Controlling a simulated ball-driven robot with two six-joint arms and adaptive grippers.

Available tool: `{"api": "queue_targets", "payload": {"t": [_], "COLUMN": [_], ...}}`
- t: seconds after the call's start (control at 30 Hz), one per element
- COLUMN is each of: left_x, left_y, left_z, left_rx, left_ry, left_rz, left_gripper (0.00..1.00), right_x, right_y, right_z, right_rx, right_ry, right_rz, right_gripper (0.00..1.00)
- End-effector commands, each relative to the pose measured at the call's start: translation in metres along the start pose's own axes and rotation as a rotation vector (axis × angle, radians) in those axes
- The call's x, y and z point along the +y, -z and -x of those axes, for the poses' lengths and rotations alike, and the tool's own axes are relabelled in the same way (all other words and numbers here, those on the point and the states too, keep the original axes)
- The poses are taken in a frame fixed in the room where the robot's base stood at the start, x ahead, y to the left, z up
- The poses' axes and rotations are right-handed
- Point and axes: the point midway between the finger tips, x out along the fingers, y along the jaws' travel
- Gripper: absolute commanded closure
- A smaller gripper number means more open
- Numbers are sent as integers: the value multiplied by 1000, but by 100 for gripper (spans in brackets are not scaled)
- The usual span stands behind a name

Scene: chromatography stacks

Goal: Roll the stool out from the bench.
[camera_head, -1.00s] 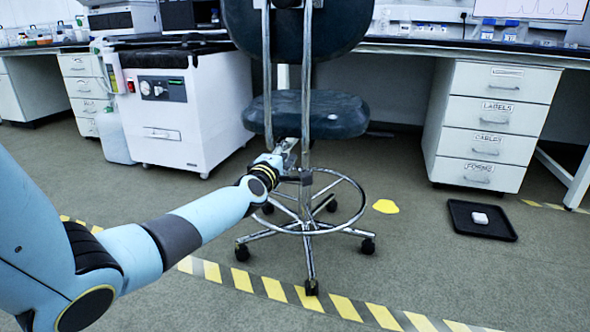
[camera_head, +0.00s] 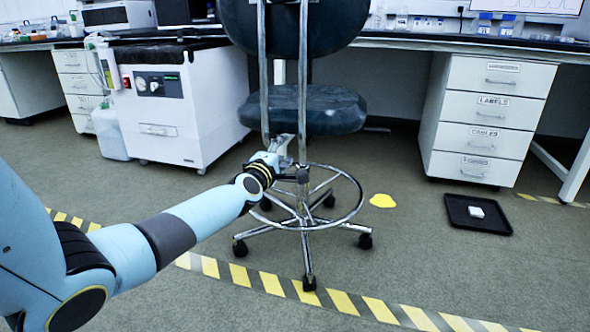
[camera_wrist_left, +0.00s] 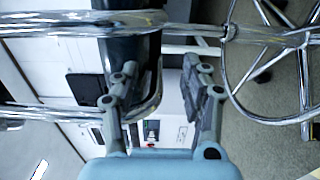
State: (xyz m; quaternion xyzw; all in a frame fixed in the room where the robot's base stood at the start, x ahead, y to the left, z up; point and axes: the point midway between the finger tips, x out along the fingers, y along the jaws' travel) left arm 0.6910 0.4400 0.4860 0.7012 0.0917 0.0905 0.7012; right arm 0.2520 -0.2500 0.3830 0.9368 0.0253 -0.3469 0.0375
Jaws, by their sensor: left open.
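The stool (camera_head: 318,108) has a dark seat and backrest, chrome back posts, a foot ring and a five-star base with black casters. It stands upright in front of the bench (camera_head: 420,45), its backrest toward me. My left gripper (camera_head: 287,150) is at the stool's back, just below seat height, beside the chrome posts. In the left wrist view its two fingers (camera_wrist_left: 165,80) are apart, with chrome tubing of the stool (camera_wrist_left: 60,28) just beyond the tips. I cannot tell whether they touch it. My right gripper is not in view.
A white cabinet unit (camera_head: 215,105) stands left of the stool. White drawers (camera_head: 487,115) stand to the right. A black tray (camera_head: 465,222) with a small white item and a yellow patch (camera_head: 382,201) lie on the floor. Yellow-striped tape (camera_head: 340,302) crosses the floor in front.

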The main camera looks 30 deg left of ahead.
Motion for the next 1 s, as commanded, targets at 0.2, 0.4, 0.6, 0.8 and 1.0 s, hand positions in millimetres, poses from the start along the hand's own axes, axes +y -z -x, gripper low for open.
{"api": "queue_targets", "payload": {"t": [0.2, 0.4, 0.6, 0.8, 1.0], "left_x": [5, 4, 3, 1, 1], "left_y": [0, 0, 0, 0, 0], "left_z": [35, 69, 101, 115, 115], "left_rx": [-1, -1, 0, 0, 0], "left_ry": [-2, -2, -1, -1, 0], "left_rz": [0, 1, 1, 0, 0], "left_gripper": [54, 54, 54, 54, 54], "right_x": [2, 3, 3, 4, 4], "right_y": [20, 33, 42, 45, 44], "right_z": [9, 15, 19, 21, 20], "right_rx": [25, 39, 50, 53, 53], "right_ry": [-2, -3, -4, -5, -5], "right_rz": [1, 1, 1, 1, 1], "right_gripper": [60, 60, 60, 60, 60]}}
